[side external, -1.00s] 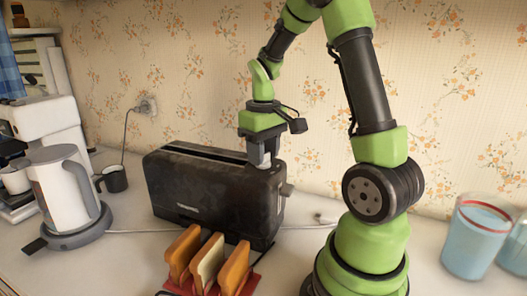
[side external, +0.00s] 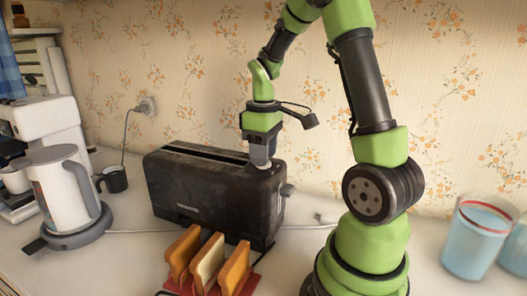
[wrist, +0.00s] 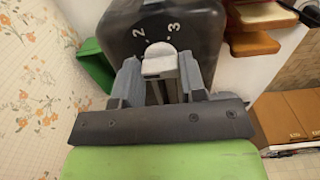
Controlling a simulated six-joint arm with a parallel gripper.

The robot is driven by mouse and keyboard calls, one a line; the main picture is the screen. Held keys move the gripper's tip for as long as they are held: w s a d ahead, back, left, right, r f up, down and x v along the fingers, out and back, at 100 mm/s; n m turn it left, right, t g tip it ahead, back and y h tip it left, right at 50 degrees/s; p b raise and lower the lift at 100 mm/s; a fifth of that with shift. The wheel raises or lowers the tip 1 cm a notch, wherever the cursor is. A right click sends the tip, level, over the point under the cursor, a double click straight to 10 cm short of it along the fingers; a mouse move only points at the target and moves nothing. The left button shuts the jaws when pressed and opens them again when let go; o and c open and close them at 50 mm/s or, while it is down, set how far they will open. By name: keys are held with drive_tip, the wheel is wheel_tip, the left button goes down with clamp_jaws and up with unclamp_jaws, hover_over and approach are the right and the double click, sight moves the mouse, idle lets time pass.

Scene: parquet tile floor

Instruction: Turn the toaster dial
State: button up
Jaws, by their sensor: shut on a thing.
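The black toaster (side external: 215,195) stands on the counter, with its slot along the top. In the wrist view, part of its dark body (wrist: 185,25) shows the white numbers 2 and 3. A pale grey dial (wrist: 159,60) sits below these numbers, between the two fingers of my gripper (wrist: 160,75). The fingers are shut on the dial, one at each side. In the side view, my gripper (side external: 260,163) is at the right end of the toaster, pointing down, and its fingertips and the dial are hard to make out there.
Bread slices (side external: 208,262) stand in a red rack (side external: 258,284) in front of the toaster. A white kettle (side external: 68,195) and a dark mug (side external: 114,179) are to the left. A blue glass (side external: 477,240) is at the far right. A floral wall is close behind.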

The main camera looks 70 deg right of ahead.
drive_tip(key=o, duration=0.9)
wheel_tip(320, 180, up, 10)
drive_tip(key=shift+r, duration=0.1)
drive_tip(key=s+a+m+t, duration=0.1)
drive_tip(key=s+a+t, duration=0.1)
drive_tip(key=a, duration=0.4)
drive_tip(key=s+a+m+t+y, duration=0.1)
drive_tip(key=s+a+t, duration=0.1)
drive_tip(key=a, duration=0.4)
drive_tip(key=s+a+r+m+t+y, duration=0.1)
drive_tip(key=s+a+m+t, duration=0.1)
drive_tip(key=a, duration=0.4)
drive_tip(key=shift+s+r+t, duration=0.1)
drive_tip(key=shift+s+t, duration=0.5)
drive_tip(key=shift+s, duration=0.45)
